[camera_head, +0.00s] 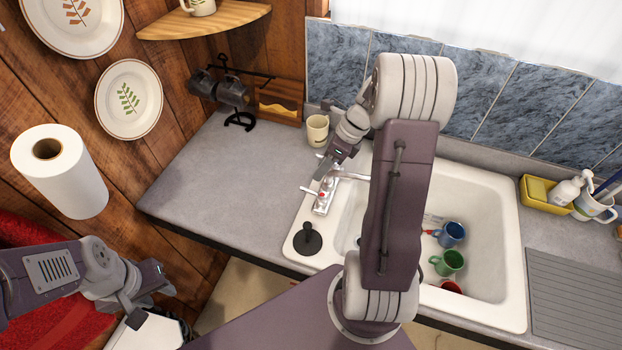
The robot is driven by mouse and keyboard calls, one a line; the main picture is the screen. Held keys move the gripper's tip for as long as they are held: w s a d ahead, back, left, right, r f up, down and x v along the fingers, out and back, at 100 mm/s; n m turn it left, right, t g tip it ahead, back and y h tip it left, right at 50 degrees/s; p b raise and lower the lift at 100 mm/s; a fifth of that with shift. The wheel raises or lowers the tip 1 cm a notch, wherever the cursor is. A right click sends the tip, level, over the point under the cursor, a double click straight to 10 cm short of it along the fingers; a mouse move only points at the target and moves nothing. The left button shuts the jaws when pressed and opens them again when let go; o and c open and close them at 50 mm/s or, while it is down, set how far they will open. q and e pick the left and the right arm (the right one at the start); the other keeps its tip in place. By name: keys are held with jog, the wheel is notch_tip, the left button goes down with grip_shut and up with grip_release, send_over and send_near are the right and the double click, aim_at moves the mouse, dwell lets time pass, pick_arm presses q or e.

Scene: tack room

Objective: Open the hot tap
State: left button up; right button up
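The chrome mixer tap (326,186) stands on the left rim of the white sink (509,294). A red mark (322,195) shows on the tap body, and a thin lever (308,191) sticks out to its left. The spout points right over the basin. My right gripper (324,172) points down at the upper end of the tap, very close to it; I cannot tell whether it touches. Its fingers look narrow and their gap is not clear. My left gripper (160,290) hangs at the lower left, away from the sink, with its fingers unclear.
My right arm crosses the sink and hides part of the basin. Several coloured mugs (452,234) lie in it. A black plug (308,238) sits on the left rim. A beige mug (317,130) stands behind the tap. The left counter (215,185) is mostly clear.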

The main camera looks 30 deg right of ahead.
aim_at(307, 190)
jog(key=a+f, duration=0.2)
jog(key=shift+s+a+f, duration=0.1)
jog(key=shift+s+f, duration=0.1)
jog(key=shift+f, duration=0.2)
jog(key=f, duration=0.1)
jog(key=w+f, duration=0.1)
jog(key=f, duration=0.1)
jog(key=a+f, duration=0.1)
jog(key=shift+w+f, duration=0.35)
jog(key=shift+w, duration=0.05)
jog(key=shift+s+a+r, duration=0.1)
jog(key=shift+s+a, duration=0.1)
jog(key=shift+s, duration=0.05)
jog(key=shift+c, duration=0.3)
jog(key=shift+d, duration=0.1)
grip_shut()
